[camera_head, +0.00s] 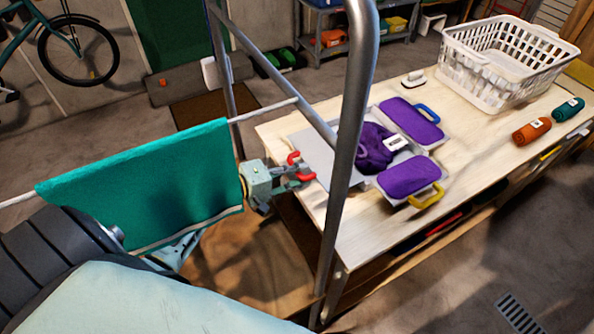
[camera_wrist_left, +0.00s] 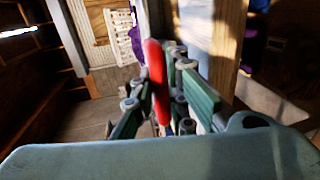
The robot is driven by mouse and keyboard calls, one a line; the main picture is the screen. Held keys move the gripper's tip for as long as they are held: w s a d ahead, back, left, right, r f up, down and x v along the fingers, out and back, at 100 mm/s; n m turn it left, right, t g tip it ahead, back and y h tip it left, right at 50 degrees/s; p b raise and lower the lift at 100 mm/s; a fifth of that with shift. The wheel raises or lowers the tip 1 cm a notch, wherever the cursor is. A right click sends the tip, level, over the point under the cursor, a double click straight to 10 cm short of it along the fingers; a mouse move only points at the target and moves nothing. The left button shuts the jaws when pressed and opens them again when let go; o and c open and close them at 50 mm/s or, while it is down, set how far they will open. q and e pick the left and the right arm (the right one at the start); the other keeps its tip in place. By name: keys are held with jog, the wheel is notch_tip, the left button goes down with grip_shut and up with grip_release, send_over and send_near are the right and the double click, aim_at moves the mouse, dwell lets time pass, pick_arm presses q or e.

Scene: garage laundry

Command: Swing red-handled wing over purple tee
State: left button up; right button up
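The purple tee (camera_head: 374,148) lies bunched on the grey folding board on the table, a white label on it. Purple cloth also covers the blue-handled wing (camera_head: 437,143) and the yellow-handled wing (camera_head: 388,198). The red-handled wing (camera_head: 314,153) is a bare grey panel lying out flat at the board's left. My left gripper (camera_head: 298,172) is at its red handle (camera_head: 293,157). In the left wrist view the red handle (camera_wrist_left: 157,80) stands between the fingers, which look closed on it. The metal post hides part of the board. My right gripper is not in view.
A metal rack post (camera_head: 352,120) stands between me and the board. A teal towel (camera_head: 145,188) hangs from a rod over my left arm. A white basket (camera_head: 505,62), an orange roll (camera_head: 531,130) and a teal roll (camera_head: 569,108) are on the table's right.

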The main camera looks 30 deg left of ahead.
pick_arm(q)
grip_shut()
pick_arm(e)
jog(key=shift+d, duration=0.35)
pick_arm(q)
jog(key=shift+r, duration=0.1)
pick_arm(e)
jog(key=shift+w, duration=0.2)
pick_arm(q)
jog(key=shift+w+r+p, duration=0.1)
jog(key=shift+r+p, duration=0.25)
jog(key=shift+r, duration=0.55)
notch_tip(320, 180, up, 7)
jog(key=w+d+p, duration=0.1)
jog(key=w+p, duration=0.1)
jog(key=shift+d+r, duration=0.15)
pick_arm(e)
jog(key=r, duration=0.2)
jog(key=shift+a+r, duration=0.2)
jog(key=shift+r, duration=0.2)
pick_arm(q)
jog(key=shift+w, duration=0.1)
